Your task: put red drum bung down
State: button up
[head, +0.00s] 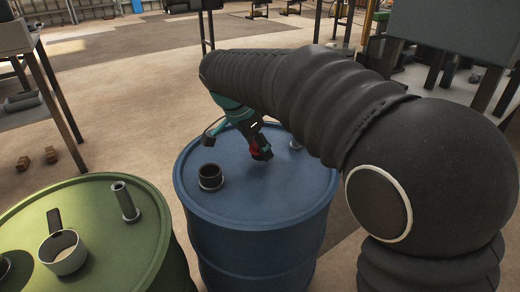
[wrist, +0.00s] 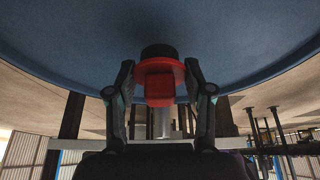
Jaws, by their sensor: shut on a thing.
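The red drum bung (head: 263,151) is in my gripper (head: 258,148), just over the top of the blue drum (head: 255,190). In the wrist view the red bung (wrist: 160,84), with a round flange and a black end, sits between the two fingers of my gripper (wrist: 160,92). The fingers are shut on its red block. The black end faces the blue drum top (wrist: 70,30); I cannot tell whether they touch. My arm hides part of the drum top at the right.
A dark open cup-like piece (head: 210,176) stands on the blue drum, left of my gripper. A small grey piece (head: 295,146) is near its right edge. The drum's front top is clear.

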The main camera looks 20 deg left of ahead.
jog(key=shift+f, duration=0.3)
jog(key=shift+f, duration=0.2)
jog(key=o, duration=1.3)
jog(key=shift+r, duration=0.1)
jog(key=shift+r, duration=0.2)
jog(key=p+v, duration=0.2)
jog(key=v, duration=0.9)
jog(key=shift+s+a+r, duration=0.15)
jog(key=shift+r, duration=0.2)
